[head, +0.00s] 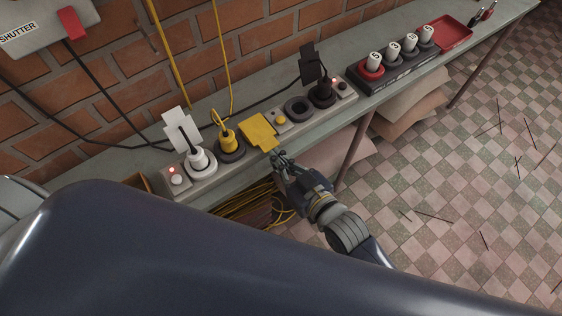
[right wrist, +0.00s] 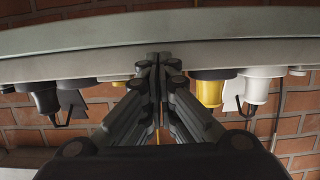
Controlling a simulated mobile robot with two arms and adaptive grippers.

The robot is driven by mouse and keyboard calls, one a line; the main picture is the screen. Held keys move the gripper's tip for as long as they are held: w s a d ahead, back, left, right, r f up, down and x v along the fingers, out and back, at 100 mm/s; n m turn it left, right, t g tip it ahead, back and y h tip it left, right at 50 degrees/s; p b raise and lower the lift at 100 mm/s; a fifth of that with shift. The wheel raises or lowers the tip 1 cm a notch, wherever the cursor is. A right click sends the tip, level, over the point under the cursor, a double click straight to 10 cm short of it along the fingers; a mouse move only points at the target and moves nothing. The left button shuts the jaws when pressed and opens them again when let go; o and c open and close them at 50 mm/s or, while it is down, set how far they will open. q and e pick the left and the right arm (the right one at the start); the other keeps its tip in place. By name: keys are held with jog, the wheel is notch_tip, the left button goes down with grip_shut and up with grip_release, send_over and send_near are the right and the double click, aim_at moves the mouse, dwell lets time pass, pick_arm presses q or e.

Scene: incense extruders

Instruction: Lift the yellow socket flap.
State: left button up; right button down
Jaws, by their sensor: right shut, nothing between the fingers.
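The yellow socket flap (head: 258,132) is a flat square plate on the socket strip, between the yellow plug (head: 228,137) and a yellow button (head: 280,119). It appears to lie down over its socket, with its lower front edge towards my right gripper (head: 275,158). That gripper is shut and empty, its fingertips close to the flap's front edge; I cannot tell whether they touch. In the right wrist view the shut fingers (right wrist: 158,60) point at the bench edge and hide the flap. My left gripper is not in view.
White (head: 177,122) and black (head: 310,62) flaps stand up behind their plugs. A dark round socket (head: 297,108) is empty. A rack of numbered cylinders (head: 392,72) and a red tray (head: 449,33) are farther right on the bench (head: 498,33). Yellow cables hang below.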

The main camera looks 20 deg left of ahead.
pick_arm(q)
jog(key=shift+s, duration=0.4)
pick_arm(e)
jog(key=shift+w+a, duration=0.1)
